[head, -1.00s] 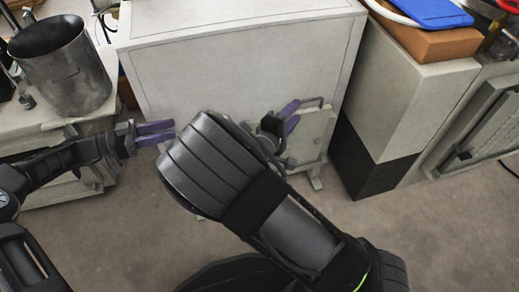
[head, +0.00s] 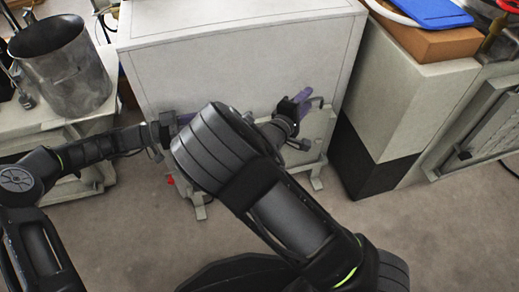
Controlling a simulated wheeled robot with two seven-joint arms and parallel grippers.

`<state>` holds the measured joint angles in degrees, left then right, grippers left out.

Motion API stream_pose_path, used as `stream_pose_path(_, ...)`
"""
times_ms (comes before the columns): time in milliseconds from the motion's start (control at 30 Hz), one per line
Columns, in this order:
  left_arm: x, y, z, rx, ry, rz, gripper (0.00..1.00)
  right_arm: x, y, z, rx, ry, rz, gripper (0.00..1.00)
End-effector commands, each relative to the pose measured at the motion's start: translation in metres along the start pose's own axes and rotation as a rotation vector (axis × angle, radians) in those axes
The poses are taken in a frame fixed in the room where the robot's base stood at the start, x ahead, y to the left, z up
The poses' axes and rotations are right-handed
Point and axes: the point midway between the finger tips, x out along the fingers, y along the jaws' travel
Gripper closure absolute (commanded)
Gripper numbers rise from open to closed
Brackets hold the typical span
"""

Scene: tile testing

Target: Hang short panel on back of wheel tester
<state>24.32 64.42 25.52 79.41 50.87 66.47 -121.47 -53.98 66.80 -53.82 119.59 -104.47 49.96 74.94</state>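A large pale cabinet-like machine (head: 240,60), which may be the wheel tester, stands in the middle with a plain flat face towards me. A pale framed piece (head: 318,130), perhaps the short panel, stands low against that face, with small feet near the floor. My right forearm hides its middle. My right gripper (head: 304,98) is at its upper right part, with purple fingers against it; whether they grip it is unclear. My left gripper (head: 184,119) is at the left side of the machine's face, its purple fingertips partly hidden behind my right arm.
A pale bench (head: 60,135) with a metal pot (head: 62,65) stands at left. A pale box with a black base (head: 400,110) stands at right, carrying a brown box (head: 425,40) and a blue item (head: 435,13). The grey floor at lower right is clear.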

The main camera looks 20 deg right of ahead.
Motion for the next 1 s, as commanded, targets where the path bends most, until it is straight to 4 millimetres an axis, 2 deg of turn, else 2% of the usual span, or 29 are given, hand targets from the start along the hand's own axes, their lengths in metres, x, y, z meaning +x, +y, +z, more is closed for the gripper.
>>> stream_pose_path(167, 0.0000, 0.0001, 0.0000, 0.000, 0.000, 0.000, 0.63, -0.0001, 0.0001, 0.0000, 0.000, 0.000, 0.000, 0.64)
stream_pose_path(600, -0.0003, 0.0001, -0.0001, 0.000, 0.000, 0.001, 0.99, -0.0003, 0.0001, 0.0000, 0.001, 0.000, 0.000, 1.00)
stream_pose_path(1000, -0.0004, 0.0000, -0.0002, 0.000, 0.000, 0.000, 1.00, -0.0004, 0.0001, 0.0000, 0.001, 0.000, 0.000, 1.00)
